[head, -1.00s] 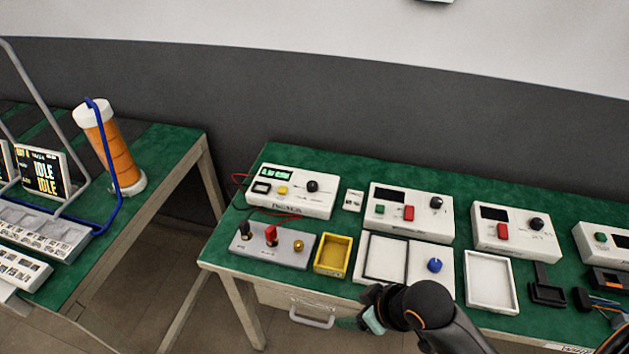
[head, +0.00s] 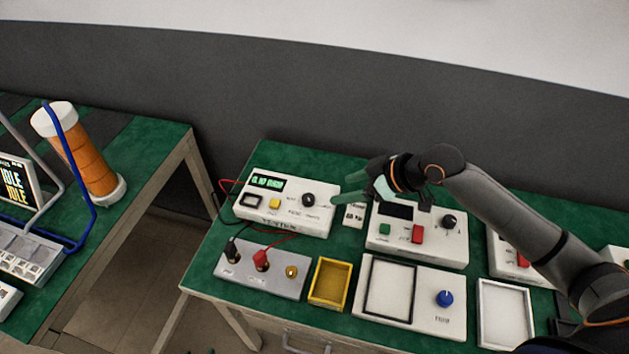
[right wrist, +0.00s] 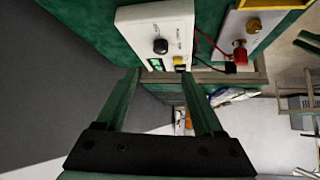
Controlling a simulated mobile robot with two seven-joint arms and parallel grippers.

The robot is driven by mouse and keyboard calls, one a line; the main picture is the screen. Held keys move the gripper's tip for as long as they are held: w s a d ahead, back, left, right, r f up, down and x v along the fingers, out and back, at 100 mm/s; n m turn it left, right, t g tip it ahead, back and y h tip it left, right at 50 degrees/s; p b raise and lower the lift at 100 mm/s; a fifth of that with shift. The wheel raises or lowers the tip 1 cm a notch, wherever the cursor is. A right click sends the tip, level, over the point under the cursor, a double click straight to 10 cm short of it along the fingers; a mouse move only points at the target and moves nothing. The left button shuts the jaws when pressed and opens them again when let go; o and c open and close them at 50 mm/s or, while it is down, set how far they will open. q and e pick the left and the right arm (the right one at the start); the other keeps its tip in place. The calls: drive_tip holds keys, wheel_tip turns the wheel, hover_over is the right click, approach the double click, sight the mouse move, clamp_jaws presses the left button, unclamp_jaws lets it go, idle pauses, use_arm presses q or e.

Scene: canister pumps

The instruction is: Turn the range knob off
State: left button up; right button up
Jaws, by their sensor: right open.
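The white meter box (head: 262,216) stands at the back left of the green table, with a lit green display and a yellow button. Its black round knob (head: 308,199) is on the right of its face; I take this as the range knob, though the lettering is too small to read surely. In the right wrist view the knob (right wrist: 160,46) shows beyond the fingertips, roughly between them. My right gripper (head: 352,196) is open and empty, just right of the meter box, with its fingers pointing left toward the knob and apart from it. My left gripper is not seen.
A grey terminal block (head: 262,270) with leads lies in front of the meter box, beside a yellow tray (head: 330,283). A white box with a red switch (head: 390,238) stands beneath my right forearm. A panel with a blue knob (head: 445,298) lies in front of it.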

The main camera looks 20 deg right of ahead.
sight(309, 197)
drive_tip(key=x, duration=1.2)
drive_tip(key=shift+a+f, duration=0.15)
clamp_jaws()
idle(0.3)
